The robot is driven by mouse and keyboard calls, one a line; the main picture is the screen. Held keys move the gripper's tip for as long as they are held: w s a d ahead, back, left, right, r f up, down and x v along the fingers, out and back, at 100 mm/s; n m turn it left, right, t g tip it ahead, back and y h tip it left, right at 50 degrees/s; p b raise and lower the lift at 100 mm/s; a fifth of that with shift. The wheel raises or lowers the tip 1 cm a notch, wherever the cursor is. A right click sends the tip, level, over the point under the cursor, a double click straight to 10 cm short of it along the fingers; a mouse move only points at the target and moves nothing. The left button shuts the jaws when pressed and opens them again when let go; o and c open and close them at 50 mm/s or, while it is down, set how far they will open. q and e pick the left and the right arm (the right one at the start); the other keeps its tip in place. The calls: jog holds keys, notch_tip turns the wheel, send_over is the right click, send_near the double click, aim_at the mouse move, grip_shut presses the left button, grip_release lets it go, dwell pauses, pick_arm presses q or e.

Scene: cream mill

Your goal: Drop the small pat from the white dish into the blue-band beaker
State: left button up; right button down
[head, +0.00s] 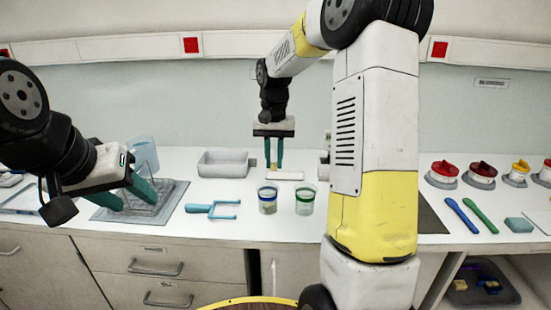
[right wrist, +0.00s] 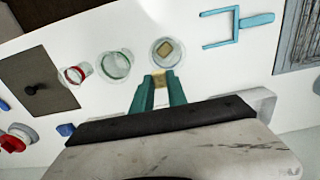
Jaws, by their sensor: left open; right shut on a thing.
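The blue-band beaker (head: 268,203) stands upright near the front of the counter. In the right wrist view it (right wrist: 154,58) has a brownish square piece (right wrist: 165,48) inside. My right gripper (head: 274,165) points down behind the beaker, at the white dish (head: 288,176). It is shut on a small tan pat, seen between the fingertips in the right wrist view (right wrist: 158,76). The dish is hidden in that view. My left gripper (head: 132,197) is open at the left, over a grey mat (head: 110,215). Whether it touches the clear item there is unclear.
A green-band beaker (head: 305,203) stands right of the blue-band one. A blue forked tool (head: 212,209) lies to its left. A grey tray (head: 222,163) sits behind. Red and yellow lidded pots (head: 443,172) stand at the right. My right arm covers the middle right.

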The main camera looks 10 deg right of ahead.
jog(key=f, duration=0.6)
jog(key=shift+s+a, duration=0.3)
jog(key=shift+s, duration=0.1)
jog(key=shift+r, duration=0.1)
jog(key=c, duration=1.2)
grip_release()
jog(key=shift+c, duration=0.2)
notch_tip(320, 180, up, 8)
